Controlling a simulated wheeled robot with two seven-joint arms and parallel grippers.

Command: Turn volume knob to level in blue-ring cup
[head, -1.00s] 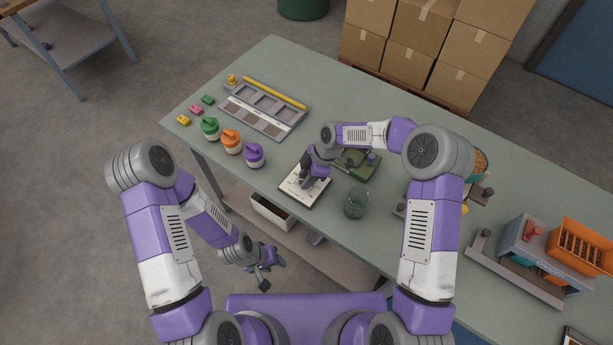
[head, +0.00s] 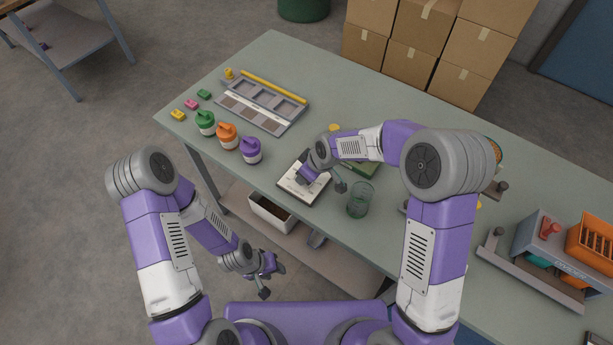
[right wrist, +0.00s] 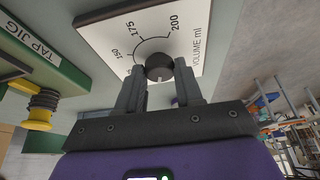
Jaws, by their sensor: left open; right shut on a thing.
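The volume panel (head: 293,188) is a white plate on the near edge of the bench, partly hidden by my right wrist. In the right wrist view the panel (right wrist: 196,46) shows the marks 150, 175 and 200 and "VOLUME ml". The dark round volume knob (right wrist: 159,67) stands on it between the fingertips of my right gripper (right wrist: 160,76), which is shut on it. A clear glass cup (head: 360,200) stands right of the panel; I see no blue ring on it. My left gripper (head: 268,275) is open and empty, low in front of the bench.
Green (head: 205,123), orange (head: 227,136) and purple (head: 250,150) lidded pots stand left of the panel. A compartment tray (head: 262,108) lies behind them. A green tap jig (right wrist: 45,62) is close beside my right gripper. A grey machine with an orange rack (head: 590,240) stands at right.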

